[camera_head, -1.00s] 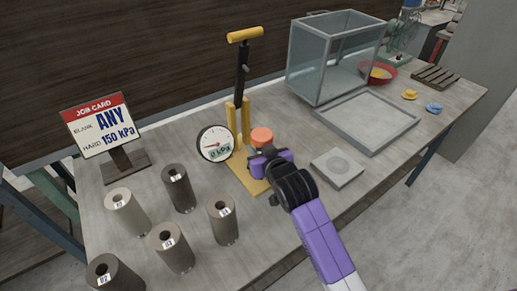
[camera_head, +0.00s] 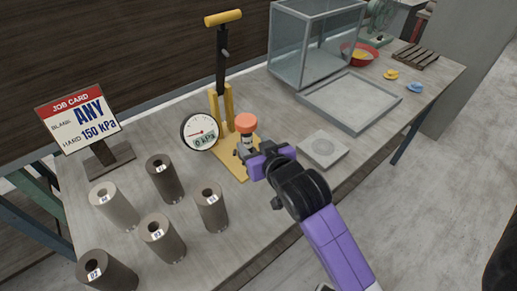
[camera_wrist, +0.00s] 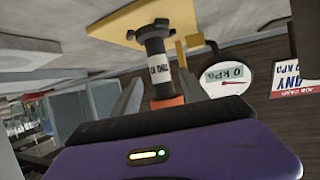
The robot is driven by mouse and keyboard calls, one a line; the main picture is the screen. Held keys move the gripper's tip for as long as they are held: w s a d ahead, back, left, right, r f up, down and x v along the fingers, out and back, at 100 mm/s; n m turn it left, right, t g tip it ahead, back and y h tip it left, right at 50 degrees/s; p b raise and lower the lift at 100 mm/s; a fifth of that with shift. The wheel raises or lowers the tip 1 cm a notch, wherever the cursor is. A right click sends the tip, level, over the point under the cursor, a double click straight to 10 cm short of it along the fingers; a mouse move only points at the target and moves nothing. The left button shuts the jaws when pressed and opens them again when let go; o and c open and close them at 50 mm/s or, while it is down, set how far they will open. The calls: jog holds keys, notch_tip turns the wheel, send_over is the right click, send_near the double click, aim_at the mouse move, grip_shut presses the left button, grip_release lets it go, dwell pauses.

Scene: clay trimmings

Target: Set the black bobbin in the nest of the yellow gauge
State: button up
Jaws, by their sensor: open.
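The yellow gauge (camera_head: 229,164) stands on the bench with a yellow base plate, an upright lever and a round dial (camera_head: 200,132) reading 0 kPa. A dark bobbin with an orange top (camera_head: 246,123) stands upright on its base plate. The wrist view shows its black body with a white label (camera_wrist: 157,55). Whether it sits fully in the nest cannot be seen. My gripper (camera_head: 252,154) is open at the bobbin's near side. In the wrist view its fingers lie on either side of the bobbin with gaps, seemingly not touching it.
Several grey-brown cylinders (camera_head: 163,238) stand front left. A job card (camera_head: 78,117) reads ANY, 150 kPa. A square plate (camera_head: 323,149), a grey tray (camera_head: 372,117) and a glass case (camera_head: 300,50) are to the right. A red bowl (camera_head: 358,56) lies farther back.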

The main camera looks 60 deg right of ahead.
jog(key=s+a, duration=0.2)
jog(key=s+a+f+n+y, duration=0.1)
jog(key=s+a, duration=0.1)
jog(key=a, duration=0.1)
jog(key=s+a+f+n+t+y, duration=0.1)
jog(key=s+a, duration=0.2)
jog(key=shift+a+f, duration=0.15)
jog(key=shift+f, duration=0.1)
jog(key=shift+n+t+y, duration=0.4)
jog(key=shift+n+y, duration=0.4)
jog(key=s+a, duration=0.2)
jog(key=s+a+f, duration=0.1)
jog(key=s+a, duration=0.1)
jog(key=shift+s+a+f, duration=0.2)
jog(key=shift+a, duration=0.2)
jog(key=s+a+r+n+y, duration=0.1)
jog(key=s+a, duration=0.2)
jog(key=s, duration=0.4)
jog(key=s+a+r+n+t+y, duration=0.1)
jog(key=s+a+r+y, duration=0.1)
jog(key=s+a, duration=0.2)
jog(key=s, duration=0.3)
jog(key=shift+a+n, duration=0.2)
jog(key=shift+n, duration=0.1)
